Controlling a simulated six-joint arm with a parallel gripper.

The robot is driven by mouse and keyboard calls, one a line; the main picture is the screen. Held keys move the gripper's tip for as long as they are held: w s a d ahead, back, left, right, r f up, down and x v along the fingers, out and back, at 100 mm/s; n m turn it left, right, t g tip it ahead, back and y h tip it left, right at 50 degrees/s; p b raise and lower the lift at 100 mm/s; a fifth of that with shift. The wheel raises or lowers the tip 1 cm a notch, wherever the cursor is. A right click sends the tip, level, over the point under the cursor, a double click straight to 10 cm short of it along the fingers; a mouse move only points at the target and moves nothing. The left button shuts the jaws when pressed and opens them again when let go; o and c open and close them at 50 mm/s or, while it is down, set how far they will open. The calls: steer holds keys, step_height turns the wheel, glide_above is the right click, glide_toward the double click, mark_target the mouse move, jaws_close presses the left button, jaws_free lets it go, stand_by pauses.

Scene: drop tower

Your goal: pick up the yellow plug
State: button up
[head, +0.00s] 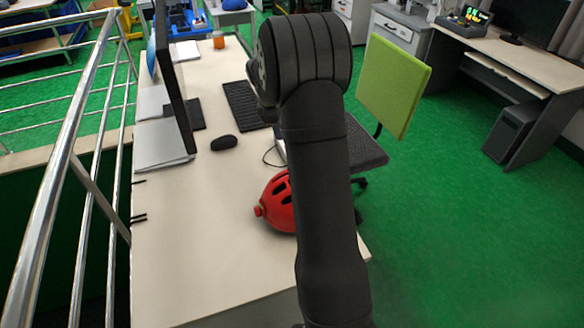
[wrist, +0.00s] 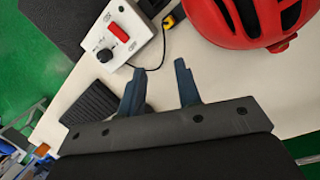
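A small yellow and black piece, which looks like the yellow plug (wrist: 173,18), lies on the desk near the top of the wrist view, between the white control box and the red helmet. Only part of it shows, and a thin dark cable runs beside it. My gripper (wrist: 160,68) is open, with its two dark fingers apart and nothing between them. The fingertips point toward the plug but are clear of it. In the head view my arm hides the gripper, and I cannot see the plug there.
A red helmet (head: 277,204) lies close by; it also shows in the wrist view (wrist: 245,22). The white control box (wrist: 120,32) has a red switch and a black knob. A keyboard (head: 242,104), mouse (head: 224,142) and monitor (head: 176,85) stand on the desk (head: 190,255). The desk's near part is clear.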

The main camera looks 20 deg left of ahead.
steer(key=shift+w+d+f+n+t+h, duration=0.15)
steer(key=shift+w+d+f+n+h, duration=0.5)
steer(key=shift+f, duration=1.85)
steer(key=shift+s+d+f+n+t+h, duration=0.1)
steer(key=shift+d+f+n, duration=0.2)
steer(key=shift+f+n, duration=1.55)
steer(key=shift+w+d+f+n+t+h, duration=0.15)
steer(key=shift+w+d+f+n+h, duration=0.25)
steer(key=shift+f, duration=2.8)
steer(key=shift+s+d, duration=0.1)
steer(key=shift+s, duration=0.05)
steer(key=shift+c, duration=0.2)
steer(key=c, duration=0.5)
